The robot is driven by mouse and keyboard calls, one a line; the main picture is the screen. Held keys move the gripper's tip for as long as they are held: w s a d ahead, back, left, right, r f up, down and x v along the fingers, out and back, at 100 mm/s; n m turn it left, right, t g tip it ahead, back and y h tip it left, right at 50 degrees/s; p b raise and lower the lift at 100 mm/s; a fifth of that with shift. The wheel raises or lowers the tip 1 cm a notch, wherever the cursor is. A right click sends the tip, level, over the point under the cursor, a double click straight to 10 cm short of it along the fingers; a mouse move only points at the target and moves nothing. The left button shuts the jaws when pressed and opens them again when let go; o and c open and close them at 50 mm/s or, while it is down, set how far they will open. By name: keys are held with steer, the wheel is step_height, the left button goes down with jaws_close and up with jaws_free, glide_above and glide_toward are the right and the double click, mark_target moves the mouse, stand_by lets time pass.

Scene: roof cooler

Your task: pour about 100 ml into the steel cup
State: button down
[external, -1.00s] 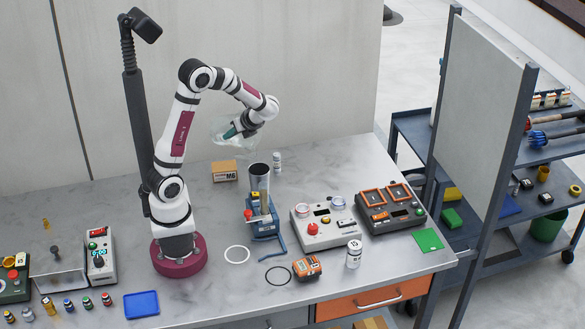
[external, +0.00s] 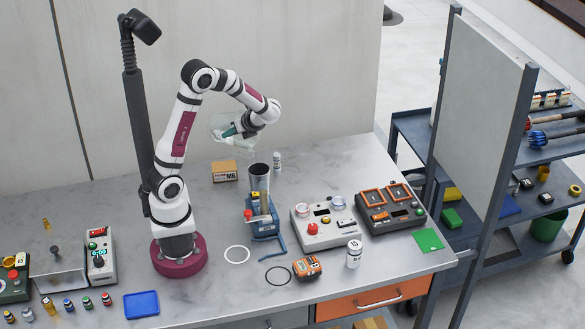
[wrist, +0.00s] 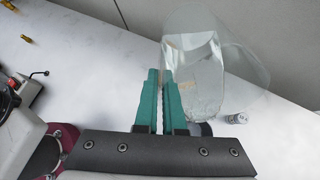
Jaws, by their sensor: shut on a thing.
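A clear glass vessel (external: 222,126) is held tilted above the table, with its lower edge up and left of the steel cup. It also shows in the wrist view (wrist: 208,75), with clear liquid inside. My gripper (external: 236,131) is shut on it; its green fingers (wrist: 166,95) are close together in the wrist view. The steel cup (external: 259,183) is a tall grey cylinder standing upright behind a blue fixture, its dark mouth facing up. I cannot tell whether liquid is falling or how much is in the cup.
A cardboard box (external: 224,171) stands left of the cup and a small white can (external: 277,161) right of it. The blue fixture (external: 264,222) is directly in front. Two control boxes (external: 325,228) (external: 390,210) stand to the right.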

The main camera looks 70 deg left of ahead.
mark_target(212, 135)
steer(key=shift+w+d+b, duration=0.25)
steer(key=shift+b, duration=0.35)
stand_by(0.4)
steer(key=shift+s+a, duration=0.1)
steer(key=shift+s, duration=0.05)
steer(key=shift+s+a+f+t+h, duration=0.15)
steer(key=shift+s+a+t+h, duration=0.15)
steer(key=shift+s+a+h, duration=0.35)
steer(key=shift+a+t+h, duration=0.2)
steer(key=shift+t+h, duration=0.2)
steer(key=shift+h, duration=0.25)
steer(key=shift+s+t+h, duration=0.1)
steer(key=shift+t+h, duration=0.2)
steer(key=shift+h, duration=0.2)
steer(key=shift+a, duration=0.1)
stand_by(0.4)
steer(key=shift+s+a+f+t+h+p, duration=0.6)
steer(key=shift+a+t+h, duration=0.45)
steer(key=shift+h, duration=0.4)
steer(key=shift+s+a+f+t+h+p, duration=0.65)
steer(key=shift+a+t+h, duration=0.25)
steer(key=shift+a+h, duration=0.4)
steer(key=shift+s+a+f+t+h+p, duration=0.45)
steer(key=shift+s+a+t+h+p, duration=0.4)
steer(key=shift+h, duration=0.7)
